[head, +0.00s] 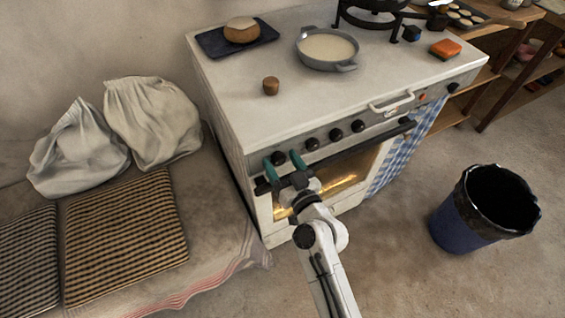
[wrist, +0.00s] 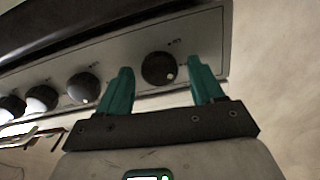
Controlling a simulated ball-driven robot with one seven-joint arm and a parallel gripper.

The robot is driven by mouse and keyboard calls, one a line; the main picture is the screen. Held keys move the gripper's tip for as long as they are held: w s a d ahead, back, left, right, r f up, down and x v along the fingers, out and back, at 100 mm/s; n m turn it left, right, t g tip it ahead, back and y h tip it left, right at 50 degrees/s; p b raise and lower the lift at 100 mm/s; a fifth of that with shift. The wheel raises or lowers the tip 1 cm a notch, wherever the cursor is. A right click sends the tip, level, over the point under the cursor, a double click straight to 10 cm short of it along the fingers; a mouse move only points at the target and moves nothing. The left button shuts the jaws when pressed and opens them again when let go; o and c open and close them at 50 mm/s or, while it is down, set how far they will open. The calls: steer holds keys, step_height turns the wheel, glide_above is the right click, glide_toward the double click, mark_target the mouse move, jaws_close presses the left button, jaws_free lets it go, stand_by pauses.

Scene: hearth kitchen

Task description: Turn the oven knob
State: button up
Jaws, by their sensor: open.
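The oven (head: 238,144) is a white stove with a row of dark round knobs along its front panel. The leftmost knob (head: 278,158) sits between the two teal fingers of my gripper (head: 281,157). In the wrist view this black knob (wrist: 158,68) shows a white mark at its lower right. My gripper (wrist: 160,65) is open, one finger on each side of the knob, with a gap visible on both sides. Whether the fingers reach past the knob's face, I cannot tell. The other knobs (wrist: 84,87) run off to the left in the wrist view.
A dark oven handle bar (head: 365,146) runs below the knobs, close to my gripper. A checked towel (head: 396,160) hangs at its right. A pan (head: 327,50) and a wooden cylinder (head: 271,86) stand on top. A bin (head: 484,210) stands at right. Cushioned bench seating is left.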

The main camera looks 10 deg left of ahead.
steer(key=shift+c, duration=0.4)
steer(key=c, duration=1)
steer(key=shift+m, duration=0.3)
steer(key=m, duration=0.3)
steer(key=shift+d, duration=0.1)
steer(key=m, duration=0.3)
steer(key=shift+m, duration=0.3)
steer(key=m, duration=0.6)
steer(key=shift+f+m+p, duration=0.15)
steer(key=shift+m+p, duration=0.15)
steer(key=shift+p, duration=0.05)
